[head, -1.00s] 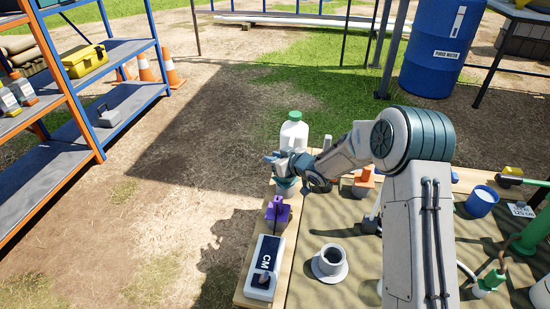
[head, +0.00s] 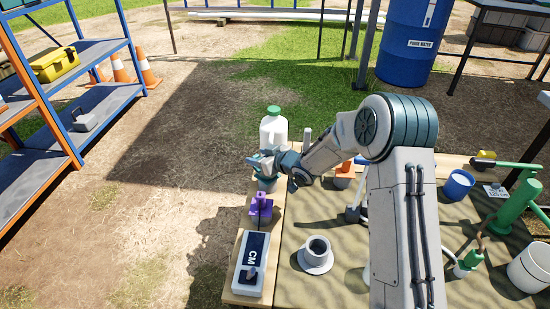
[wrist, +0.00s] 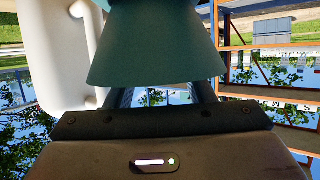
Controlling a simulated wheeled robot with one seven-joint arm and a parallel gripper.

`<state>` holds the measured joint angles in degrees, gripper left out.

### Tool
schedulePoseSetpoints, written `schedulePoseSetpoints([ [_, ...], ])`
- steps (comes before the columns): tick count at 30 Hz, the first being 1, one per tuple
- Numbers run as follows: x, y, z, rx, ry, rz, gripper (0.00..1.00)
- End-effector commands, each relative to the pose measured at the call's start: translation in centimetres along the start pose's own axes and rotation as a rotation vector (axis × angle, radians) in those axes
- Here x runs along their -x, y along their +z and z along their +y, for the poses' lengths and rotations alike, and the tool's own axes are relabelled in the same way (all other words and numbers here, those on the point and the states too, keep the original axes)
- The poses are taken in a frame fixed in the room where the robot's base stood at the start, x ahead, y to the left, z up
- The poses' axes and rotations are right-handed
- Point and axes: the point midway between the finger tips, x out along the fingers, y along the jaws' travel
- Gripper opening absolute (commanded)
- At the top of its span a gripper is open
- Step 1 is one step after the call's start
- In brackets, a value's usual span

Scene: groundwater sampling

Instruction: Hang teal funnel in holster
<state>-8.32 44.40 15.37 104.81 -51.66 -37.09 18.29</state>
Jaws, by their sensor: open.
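The teal funnel (wrist: 158,45) fills the upper middle of the wrist view, its wide rim towards the picture's bottom; that picture is upside down. In the head view a little of its teal (head: 266,184) shows under my gripper (head: 264,164), at the far left corner of the table. My gripper is open, with its fingers (wrist: 160,95) partly hidden behind the funnel; whether they touch it I cannot tell. I cannot make out a holster for certain. A grey flanged cup (head: 317,253) stands on the table mat, nearer to me.
A white bottle with a green cap (head: 273,128) stands close behind my gripper. A purple block (head: 264,206) and a CM-marked box (head: 252,262) are nearer along the left edge. A blue cup (head: 459,184) and green pump (head: 510,205) are at right. Bare mat lies around the flanged cup.

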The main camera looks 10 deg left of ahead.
Motion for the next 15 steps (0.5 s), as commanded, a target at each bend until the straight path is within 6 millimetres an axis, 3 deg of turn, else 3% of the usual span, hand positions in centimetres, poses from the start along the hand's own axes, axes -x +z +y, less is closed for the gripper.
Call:
schedulePoseSetpoints([
  [9, 7.6, -0.4, 0.1, -0.001, 0.003, 0.0, 0.49],
  [15, 10.6, -0.2, 0.0, 0.001, 0.002, 0.0, 0.49],
])
